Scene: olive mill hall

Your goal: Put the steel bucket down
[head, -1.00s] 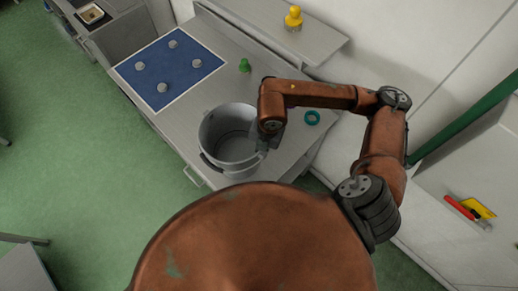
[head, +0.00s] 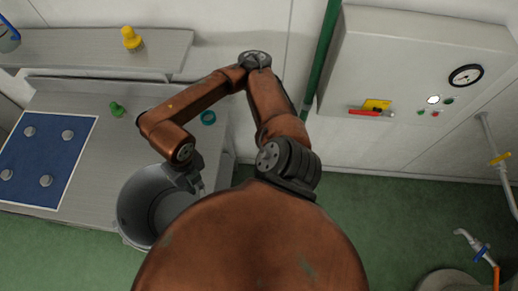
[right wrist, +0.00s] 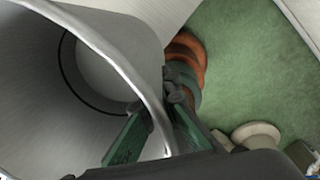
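The steel bucket (head: 132,207) is upright, grey and empty inside, at the lower left of the head view, over or beside the bench's front edge. Its wall and bright rim fill the left of the right wrist view (right wrist: 120,62). My right gripper (head: 194,186) is at the bucket's right rim. In the right wrist view its green fingers (right wrist: 155,132) lie on either side of the rim and close on it. Whether the bucket's base touches anything is hidden. My left gripper is not in view.
The grey bench (head: 85,165) carries a blue mat (head: 45,155) with several grey knobs, a green weight (head: 117,108) and a teal ring (head: 208,118). A yellow weight (head: 131,39) stands on the shelf (head: 75,50). A control box (head: 410,75) and green pipe (head: 322,55) are right.

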